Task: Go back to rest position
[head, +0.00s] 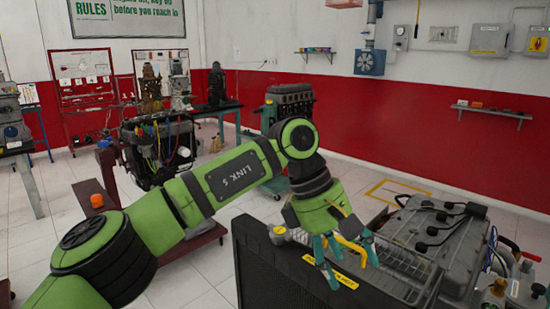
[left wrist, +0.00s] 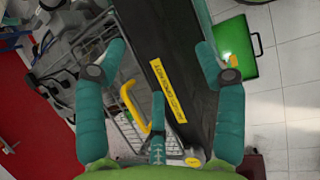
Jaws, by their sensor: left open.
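My left gripper (head: 348,268) is at the end of the green arm, over the top of the engine trainer, by the black radiator panel (head: 262,268). Its teal fingers are spread, and I see nothing held between them. In the left wrist view the gripper (left wrist: 160,62) is open above the radiator panel (left wrist: 172,35) with its yellow label (left wrist: 168,90). A yellow looped handle (left wrist: 131,102) shows between the fingers, beside a wire grille (left wrist: 122,135); I cannot tell whether a finger touches it. My right gripper is in neither view.
The grey engine cover (head: 425,235) with black hoses stands close to the right of the gripper. Behind the arm are a wired engine (head: 155,150) and another engine on a teal stand (head: 288,105).

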